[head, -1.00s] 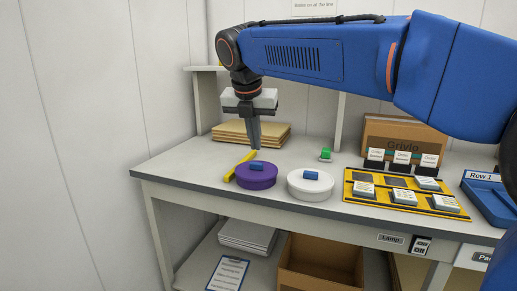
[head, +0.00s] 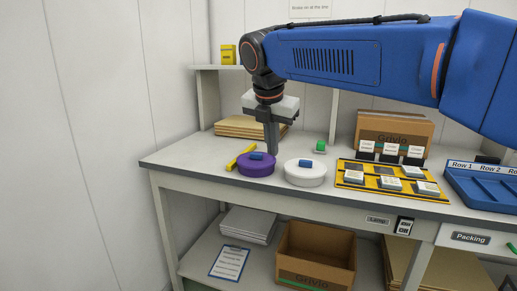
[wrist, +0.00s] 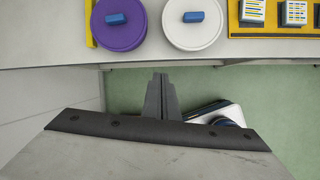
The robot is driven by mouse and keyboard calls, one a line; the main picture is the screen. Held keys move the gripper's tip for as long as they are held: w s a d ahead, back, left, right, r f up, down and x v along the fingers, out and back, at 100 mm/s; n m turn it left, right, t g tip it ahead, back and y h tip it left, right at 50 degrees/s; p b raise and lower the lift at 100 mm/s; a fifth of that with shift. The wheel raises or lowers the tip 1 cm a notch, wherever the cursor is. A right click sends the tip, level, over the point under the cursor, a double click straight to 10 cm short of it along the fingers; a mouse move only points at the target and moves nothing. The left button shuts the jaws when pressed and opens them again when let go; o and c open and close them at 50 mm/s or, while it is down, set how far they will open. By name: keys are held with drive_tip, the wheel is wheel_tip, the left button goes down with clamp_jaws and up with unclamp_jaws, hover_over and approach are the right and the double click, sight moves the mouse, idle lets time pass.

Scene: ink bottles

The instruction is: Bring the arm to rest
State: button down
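My arm (head: 335,60) reaches in from the right in the head view, with my gripper (head: 273,150) hanging down at its left end. In the wrist view the two fingers (wrist: 160,78) are together, with nothing between them. They appear over the gap in front of the table edge, near the purple round container (wrist: 118,30) and the white round container (wrist: 192,35). The fingers look clear of both. In the head view they overlap the purple container's right side (head: 262,170). Each container has a small blue block on its top.
The table (head: 205,148) carries a yellow bar (head: 233,161), a green block (head: 320,146), a yellow tray (head: 347,185) with labelled boxes and a blue row tray (head: 465,190). An open cardboard box (head: 315,277) stands on the lower shelf. A wall is at left.

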drive_tip(key=s+d+f+m, duration=0.4)
drive_tip(key=s+d+m, duration=0.2)
drive_tip(key=d+m, duration=0.15)
drive_tip(key=s+d+f+m, duration=0.5)
drive_tip(key=s+d+m, duration=0.1)
drive_tip(key=d, duration=0.3)
drive_tip(key=s+d+f+m, duration=0.4)
drive_tip(key=s+f+m, duration=0.3)
drive_tip(key=s+m, duration=0.1)
drive_tip(key=s+d+f+m+y, duration=0.1)
drive_tip(key=s+d+f+m, duration=0.3)
drive_tip(key=s+f+m, duration=0.3)
drive_tip(key=shift+s+d+f+m+t, duration=0.3)
drive_tip(key=shift+s+d+f+m, duration=0.1)
drive_tip(key=shift+f+m, duration=0.35)
